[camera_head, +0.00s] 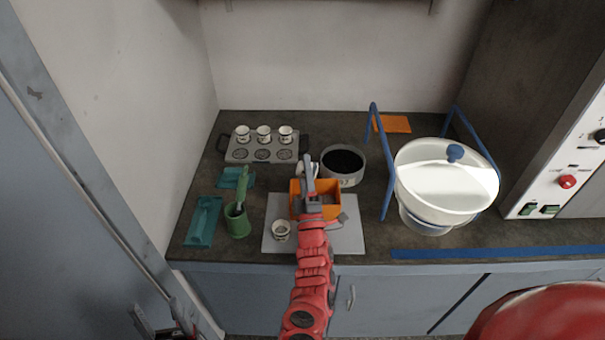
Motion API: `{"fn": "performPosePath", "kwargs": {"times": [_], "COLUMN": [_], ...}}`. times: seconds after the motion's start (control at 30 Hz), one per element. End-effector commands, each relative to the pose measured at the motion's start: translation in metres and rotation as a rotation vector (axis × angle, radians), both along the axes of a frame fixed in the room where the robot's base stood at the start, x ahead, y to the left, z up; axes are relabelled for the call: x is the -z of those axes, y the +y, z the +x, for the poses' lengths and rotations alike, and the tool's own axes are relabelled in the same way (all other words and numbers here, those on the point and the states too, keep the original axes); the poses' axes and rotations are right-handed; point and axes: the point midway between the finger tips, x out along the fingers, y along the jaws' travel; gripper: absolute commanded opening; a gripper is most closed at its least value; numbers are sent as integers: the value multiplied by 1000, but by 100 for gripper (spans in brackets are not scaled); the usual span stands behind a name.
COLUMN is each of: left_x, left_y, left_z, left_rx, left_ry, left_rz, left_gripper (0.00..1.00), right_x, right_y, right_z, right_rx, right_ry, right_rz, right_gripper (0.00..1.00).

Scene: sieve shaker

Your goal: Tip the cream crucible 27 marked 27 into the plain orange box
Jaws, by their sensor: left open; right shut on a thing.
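My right gripper (309,180) is above the plain orange box (298,208). It is shut on a small cream crucible (300,171), which shows only partly at the gripper's left side. Its mark and exact tilt cannot be made out. The orange box stands on a grey board (350,240), and my red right arm covers part of its front and inside. Another cream crucible (281,230) stands on the board, left of the box. My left gripper (157,318) is low at the bottom left, open, away from the worktop objects.
Three crucibles (264,132) stand in the back row of a rack (235,154). A dark-filled pot (343,180) is behind the box. Green cup (237,225) and green trays (204,222) lie left. A sieve shaker with white bowl (445,205) and blue posts stands right.

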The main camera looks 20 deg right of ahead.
Motion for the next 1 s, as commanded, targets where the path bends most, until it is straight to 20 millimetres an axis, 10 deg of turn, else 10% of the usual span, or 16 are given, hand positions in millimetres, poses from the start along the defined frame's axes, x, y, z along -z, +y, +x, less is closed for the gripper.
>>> {"fn": "performPosePath", "kwargs": {"times": [1.0], "left_x": [-35], "left_y": [0], "left_z": [0], "left_rx": [0], "left_ry": [0], "left_rz": [0], "left_gripper": [62], "right_x": [-5], "right_y": [9], "right_z": [3], "right_rx": [1], "right_ry": [121], "right_rz": [-368], "right_gripper": [0]}}
